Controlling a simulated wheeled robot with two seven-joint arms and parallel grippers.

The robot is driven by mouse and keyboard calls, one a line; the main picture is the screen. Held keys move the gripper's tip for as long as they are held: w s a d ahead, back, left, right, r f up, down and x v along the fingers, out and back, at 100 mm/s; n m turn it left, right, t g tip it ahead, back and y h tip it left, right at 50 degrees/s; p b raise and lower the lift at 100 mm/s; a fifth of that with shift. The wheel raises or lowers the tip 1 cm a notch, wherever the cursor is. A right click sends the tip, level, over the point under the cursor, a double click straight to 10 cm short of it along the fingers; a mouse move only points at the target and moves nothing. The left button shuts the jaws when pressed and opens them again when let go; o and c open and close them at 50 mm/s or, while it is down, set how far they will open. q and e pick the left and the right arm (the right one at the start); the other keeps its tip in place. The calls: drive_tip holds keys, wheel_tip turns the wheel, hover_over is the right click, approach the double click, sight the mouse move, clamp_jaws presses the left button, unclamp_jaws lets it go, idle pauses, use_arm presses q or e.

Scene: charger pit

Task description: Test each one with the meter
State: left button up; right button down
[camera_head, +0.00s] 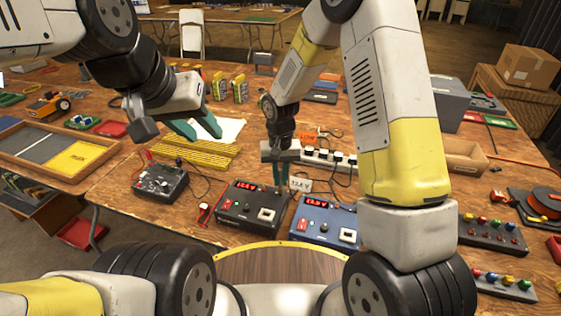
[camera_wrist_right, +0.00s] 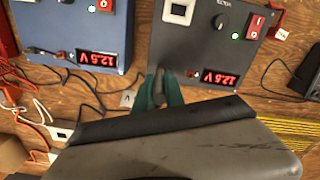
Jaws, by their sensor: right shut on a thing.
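A black power box (camera_head: 243,222) with a red lit display stands at the table's front. A blue power box (camera_head: 318,238) with a lit display stands to its right. In the right wrist view both the black box (camera_wrist_right: 180,48) and the blue box (camera_wrist_right: 60,38) read 12.5 V, upside down. My right gripper (camera_head: 279,187) is low at the black box's rear edge. Its green fingers (camera_wrist_right: 161,80) are shut on a small dark thing I cannot identify. My left gripper (camera_head: 205,137) is open and empty above the table.
A smaller black box (camera_head: 160,184) with leads stands at left. A white power strip (camera_head: 330,160) with several plugs lies behind the blue box, near a small voltage card (camera_head: 300,185) and loose cables. A tray (camera_head: 50,170) is far left. Boxes with coloured knobs (camera_head: 492,232) stand right.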

drive_tip(key=shift+f, duration=0.3)
idle(0.5)
drive_tip(key=c, duration=1)
unclamp_jaws()
drive_tip(key=shift+r, duration=3.8)
